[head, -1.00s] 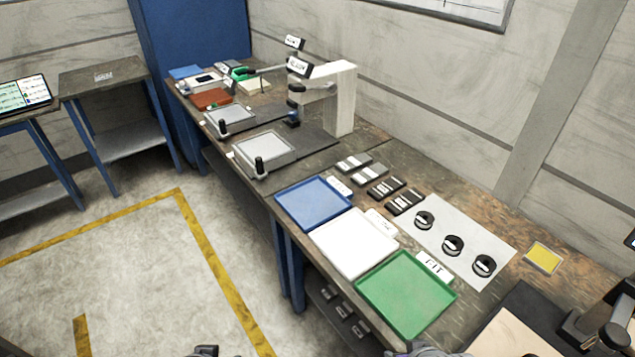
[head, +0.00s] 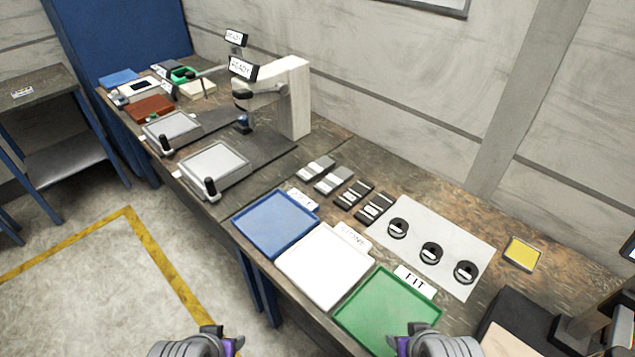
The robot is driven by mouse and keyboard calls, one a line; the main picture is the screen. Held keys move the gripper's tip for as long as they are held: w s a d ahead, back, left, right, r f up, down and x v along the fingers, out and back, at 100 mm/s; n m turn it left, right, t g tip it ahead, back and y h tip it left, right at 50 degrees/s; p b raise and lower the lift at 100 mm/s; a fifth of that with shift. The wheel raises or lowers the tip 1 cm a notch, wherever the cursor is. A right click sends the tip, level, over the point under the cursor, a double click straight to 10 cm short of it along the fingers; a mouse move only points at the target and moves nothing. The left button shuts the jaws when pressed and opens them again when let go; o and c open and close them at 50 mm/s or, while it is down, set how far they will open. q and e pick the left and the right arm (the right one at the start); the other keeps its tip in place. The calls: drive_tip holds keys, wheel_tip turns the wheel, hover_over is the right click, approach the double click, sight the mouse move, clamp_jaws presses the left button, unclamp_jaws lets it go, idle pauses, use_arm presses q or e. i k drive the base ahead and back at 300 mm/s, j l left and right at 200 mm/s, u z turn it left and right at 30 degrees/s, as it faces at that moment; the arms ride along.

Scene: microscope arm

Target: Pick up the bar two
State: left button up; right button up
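A row of small bars lies on the bench behind the trays: a light grey bar (head: 315,168), a second light grey bar (head: 334,180), a dark bar (head: 355,194) and another dark bar (head: 375,209). Each has pale markings too small to read, so I cannot tell which is bar two. My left gripper (head: 222,338) shows at the bottom edge, in front of the bench. My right gripper (head: 405,340) shows at the bottom edge, in front of the green tray. Both are cut off by the frame, their finger openings are unclear, and both are away from the bars.
A blue tray (head: 275,222), a white tray (head: 322,265) and a green tray (head: 388,312) line the front edge. A pale mat (head: 462,237) with three black rings lies right of the bars. A microscope arm (head: 290,95) stands behind left; a yellow pad (head: 522,253) lies right.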

sight(316, 169)
drive_tip(key=i+j, duration=0.15)
drive_tip(key=j, duration=0.25)
drive_tip(key=i+j+u, duration=0.1)
drive_tip(key=j, duration=0.35)
drive_tip(key=i+j, duration=0.2)
drive_tip(key=j, duration=0.2)
drive_tip(key=i+j, duration=0.15)
drive_tip(key=j, duration=0.25)
drive_tip(key=i+j+u, duration=0.1)
drive_tip(key=j, duration=0.3)
drive_tip(key=i+l, duration=0.35)
drive_tip(key=i, duration=0.1)
